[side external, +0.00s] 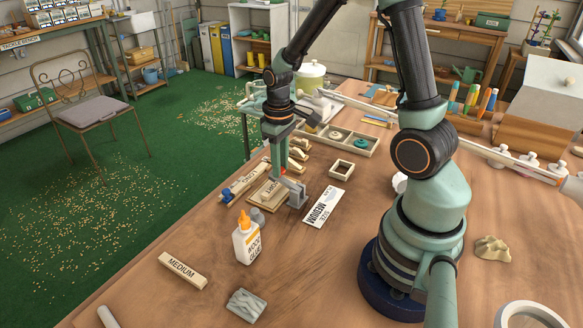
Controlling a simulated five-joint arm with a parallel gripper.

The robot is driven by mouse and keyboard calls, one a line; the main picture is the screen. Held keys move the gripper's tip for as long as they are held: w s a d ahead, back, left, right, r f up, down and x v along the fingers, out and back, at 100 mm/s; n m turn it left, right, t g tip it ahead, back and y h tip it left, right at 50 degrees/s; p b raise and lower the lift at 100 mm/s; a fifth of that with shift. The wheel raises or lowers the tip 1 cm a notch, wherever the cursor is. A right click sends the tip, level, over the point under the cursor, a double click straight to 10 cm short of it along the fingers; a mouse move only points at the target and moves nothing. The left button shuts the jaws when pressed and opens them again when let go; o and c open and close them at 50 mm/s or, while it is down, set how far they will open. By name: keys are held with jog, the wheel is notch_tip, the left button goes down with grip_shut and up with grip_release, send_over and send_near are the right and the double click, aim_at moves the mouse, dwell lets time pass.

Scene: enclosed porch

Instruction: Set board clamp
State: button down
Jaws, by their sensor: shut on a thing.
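My gripper (283,172) points down over the workbench, its jaws shut on a small grey angled piece (297,194) that looks like a clamp. The piece is low, at the right end of a pale wooden board (262,194) with lettering on it. I cannot tell whether they touch. A pale bar with blue parts (242,182) lies along the board's left side; its lettering is too small to read. A white card reading SIZE MEDIUM (323,208) lies to the right. A wooden block marked MEDIUM (183,270) lies at the front left.
A white wood glue bottle (246,243) with an orange cap stands close in front of the board. A grey grooved block (246,305) lies nearer. A divided wooden tray (342,139) and a small square box (342,169) sit behind. The bench front is mostly clear.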

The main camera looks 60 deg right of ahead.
aim_at(288, 182)
jog(key=shift+s+d+r+t+h, duration=0.1)
jog(key=shift+s+r+t+h, duration=0.15)
jog(key=shift+s+t, duration=0.35)
jog(key=shift+s+r+t+h, duration=0.15)
jog(key=shift+s+r+t, duration=0.2)
jog(key=shift+t, duration=0.45)
jog(key=c, duration=0.7)
grip_release()
jog(key=shift+f, duration=0.1)
jog(key=shift+o, duration=0.2)
jog(key=shift+s+r, duration=0.1)
jog(key=shift+r, duration=0.6)
jog(key=v, duration=1)
jog(key=shift+s+r, duration=0.2)
jog(key=shift+r, duration=0.15)
